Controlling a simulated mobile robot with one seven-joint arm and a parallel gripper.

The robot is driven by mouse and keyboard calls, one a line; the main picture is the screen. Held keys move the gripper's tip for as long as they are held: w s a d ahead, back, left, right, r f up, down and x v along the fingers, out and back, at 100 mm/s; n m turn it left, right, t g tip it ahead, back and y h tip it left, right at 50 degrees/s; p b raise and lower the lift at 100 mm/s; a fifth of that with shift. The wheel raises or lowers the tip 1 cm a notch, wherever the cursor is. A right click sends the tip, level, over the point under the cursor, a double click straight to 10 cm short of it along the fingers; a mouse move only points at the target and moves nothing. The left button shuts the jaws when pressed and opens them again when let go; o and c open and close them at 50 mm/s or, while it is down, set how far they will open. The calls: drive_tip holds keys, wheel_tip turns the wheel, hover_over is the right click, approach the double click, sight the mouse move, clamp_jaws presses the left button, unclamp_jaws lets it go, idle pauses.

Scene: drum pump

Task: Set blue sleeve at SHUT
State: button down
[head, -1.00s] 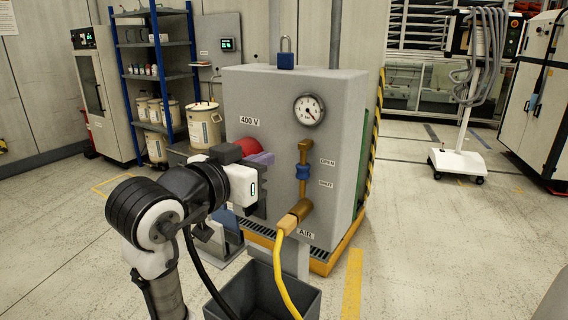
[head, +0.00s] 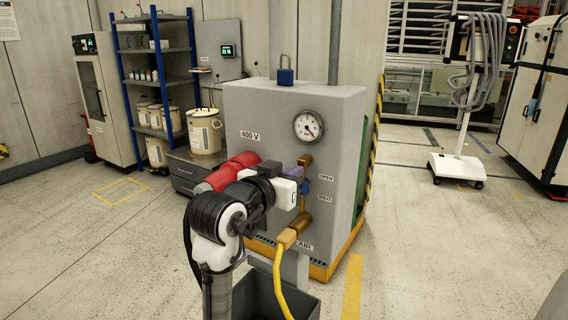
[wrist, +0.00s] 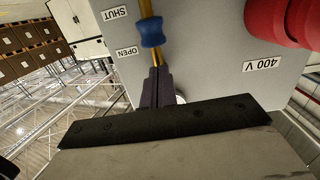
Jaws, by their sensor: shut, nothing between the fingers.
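The blue sleeve (wrist: 152,33) sits on the thin brass pipe on the grey box's front, about midway between the SHUT label (wrist: 115,13) and the OPEN label (wrist: 126,52) in the upside-down wrist view. In the head view the sleeve (head: 304,187) is partly hidden by my gripper; OPEN (head: 326,179) is above SHUT (head: 325,198). My gripper (wrist: 155,70) is shut and empty. Its purple-grey fingertips are at the pipe on the OPEN side of the sleeve, slightly apart from it in the picture; contact with the pipe is unclear.
A red 400 V connector (head: 235,170) juts out left of my gripper. A gauge (head: 308,125) is above the pipe. A brass air fitting (head: 297,228) with a yellow hose (head: 282,275) is below. A dark bin (head: 300,300) stands on the floor beneath.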

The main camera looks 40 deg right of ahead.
drive_tip(key=shift+d+f, duration=0.15)
drive_tip(key=shift+f, duration=0.7)
wheel_tip(320, 180, down, 4)
drive_tip(key=shift+r+b, duration=0.1)
drive_tip(key=shift+b, duration=1.05)
drive_tip(key=shift+r, duration=0.1)
